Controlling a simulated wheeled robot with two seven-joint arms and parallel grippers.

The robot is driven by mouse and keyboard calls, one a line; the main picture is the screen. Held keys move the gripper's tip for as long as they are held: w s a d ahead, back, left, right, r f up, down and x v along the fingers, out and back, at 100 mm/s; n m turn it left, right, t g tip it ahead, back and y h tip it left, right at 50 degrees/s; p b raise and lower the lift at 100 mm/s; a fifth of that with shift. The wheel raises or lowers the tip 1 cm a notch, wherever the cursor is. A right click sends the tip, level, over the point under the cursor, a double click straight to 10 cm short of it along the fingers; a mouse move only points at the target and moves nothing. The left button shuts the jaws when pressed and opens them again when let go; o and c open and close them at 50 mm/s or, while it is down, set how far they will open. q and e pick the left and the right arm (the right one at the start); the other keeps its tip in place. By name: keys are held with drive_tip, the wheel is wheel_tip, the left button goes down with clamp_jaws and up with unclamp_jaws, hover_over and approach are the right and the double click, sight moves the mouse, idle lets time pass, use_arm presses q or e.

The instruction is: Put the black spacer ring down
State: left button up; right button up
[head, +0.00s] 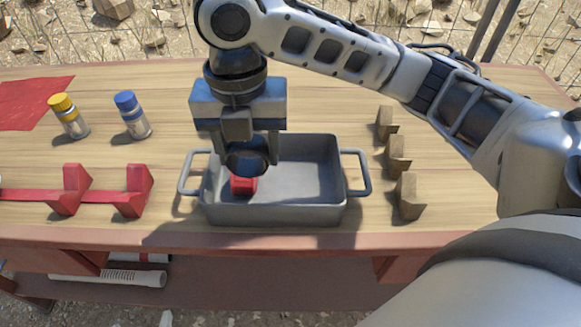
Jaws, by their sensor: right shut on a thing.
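My right gripper (246,150) points down over the left part of a grey metal tray (330,212) with two side handles. It is shut on the black spacer ring (247,162), a dark round shape between its fingers. The fingers hide part of the ring, and I cannot tell whether it touches anything below. A small red part (243,185) sits in the tray just under the ring. My left gripper is out of view.
Yellow-capped (69,115) and blue-capped (132,115) bottles stand at the left. A red rack (100,195) with upright blocks lies in front of them. Several wooden blocks (397,153) stand right of the tray. A red cloth (35,100) lies far left. The tray's right half is empty.

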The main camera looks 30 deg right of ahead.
drive_tip(key=d+f, duration=0.3)
drive_tip(key=d, duration=0.2)
drive_tip(key=b, duration=0.3)
hover_over(304, 187)
drive_tip(key=f, duration=0.4)
drive_tip(key=shift+a+f, duration=0.2)
drive_tip(key=shift+a, duration=0.15)
drive_tip(key=f, duration=0.3)
drive_tip(key=shift+d+f, duration=0.4)
drive_tip(key=shift+f, duration=0.15)
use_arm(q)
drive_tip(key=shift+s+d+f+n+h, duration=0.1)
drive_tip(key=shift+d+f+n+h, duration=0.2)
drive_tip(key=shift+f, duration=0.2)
use_arm(e)
drive_tip(key=shift+f, duration=0.25)
drive_tip(key=shift+f, duration=0.3)
drive_tip(key=o, duration=0.8)
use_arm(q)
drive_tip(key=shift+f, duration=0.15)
